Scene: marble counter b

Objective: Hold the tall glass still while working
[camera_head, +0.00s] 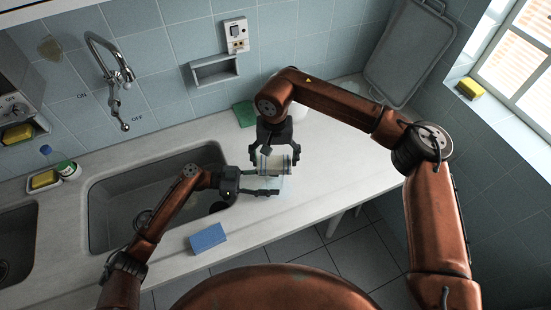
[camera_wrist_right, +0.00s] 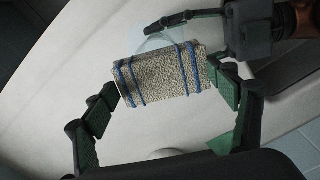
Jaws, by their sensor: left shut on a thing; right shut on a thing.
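A clear tall glass (camera_head: 264,184) is faint at the front part of the counter, to the right of the sink. My left gripper (camera_head: 262,182) reaches in from the left and is shut around it. In the right wrist view, part of its clear rim (camera_wrist_right: 160,42) shows behind the cloth. A rolled beige cloth with blue stripes (camera_head: 274,161) is held just above or at the glass by my right gripper (camera_head: 272,158). The roll fills the right wrist view's middle (camera_wrist_right: 160,75), between both fingers. Whether it touches the glass is hidden.
The sink (camera_head: 110,215) lies to the left under my left arm. A blue sponge (camera_head: 208,239) lies on the counter's front edge. A green pad (camera_head: 244,113) and a partly hidden white object (camera_head: 300,110) are behind. The counter to the right (camera_head: 350,160) is clear.

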